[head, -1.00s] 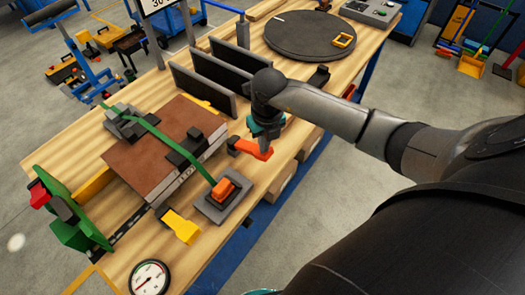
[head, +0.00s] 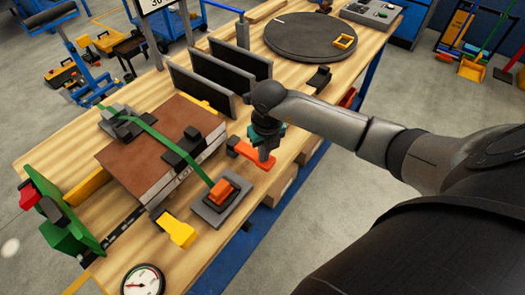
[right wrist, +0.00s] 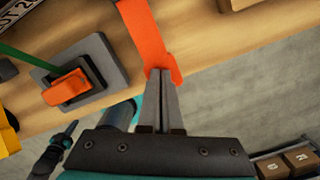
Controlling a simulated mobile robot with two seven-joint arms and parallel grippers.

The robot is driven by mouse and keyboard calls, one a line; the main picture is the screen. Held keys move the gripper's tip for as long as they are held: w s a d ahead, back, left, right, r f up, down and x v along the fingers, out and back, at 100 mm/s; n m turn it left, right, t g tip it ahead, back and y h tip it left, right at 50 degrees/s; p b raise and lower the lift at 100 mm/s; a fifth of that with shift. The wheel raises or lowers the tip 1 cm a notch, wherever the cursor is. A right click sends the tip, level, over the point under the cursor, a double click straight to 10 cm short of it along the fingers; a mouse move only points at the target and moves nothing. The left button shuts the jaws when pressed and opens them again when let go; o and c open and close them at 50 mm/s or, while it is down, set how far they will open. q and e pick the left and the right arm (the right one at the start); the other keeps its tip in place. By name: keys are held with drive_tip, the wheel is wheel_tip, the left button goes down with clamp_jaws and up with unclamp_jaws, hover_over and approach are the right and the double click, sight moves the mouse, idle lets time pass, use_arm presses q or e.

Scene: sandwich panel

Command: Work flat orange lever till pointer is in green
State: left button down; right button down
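The flat orange lever (head: 250,152) lies low over the wooden bench near its front edge, beside the strapped brown panel stack (head: 160,140). My right gripper (head: 265,156) points down at the lever's outer end. In the right wrist view the lever (right wrist: 147,35) runs up from my fingertips (right wrist: 163,75). The fingers are together, with orange showing on both sides of their tips; no lever material is visible clamped between them. The round white gauge (head: 143,281) is at the bottom left; its pointer is too small to read surely. My left gripper is out of view.
An orange ratchet piece on a grey plate (head: 212,207) sits left of the lever, with a yellow block (head: 176,230) beyond. Dark upright plates (head: 205,90) stand behind. A round dark turntable (head: 305,38) is at the far end.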

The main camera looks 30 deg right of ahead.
sight(268, 168)
drive_tip(key=shift+s+a+r+p, duration=0.1)
drive_tip(key=shift+s+r+p, duration=0.2)
drive_tip(key=shift+s+p, duration=0.45)
drive_tip(key=shift+s+a+r+p, duration=0.1)
drive_tip(key=shift+s+r+p, duration=0.15)
drive_tip(key=shift+s+p, duration=0.45)
drive_tip(key=shift+s, duration=0.2)
drive_tip(key=shift+w+f, duration=0.1)
drive_tip(key=shift+f, duration=0.05)
wheel_tip(268, 168, up, 15)
drive_tip(key=s, duration=0.1)
drive_tip(key=shift+s, duration=0.25)
idle(0.6)
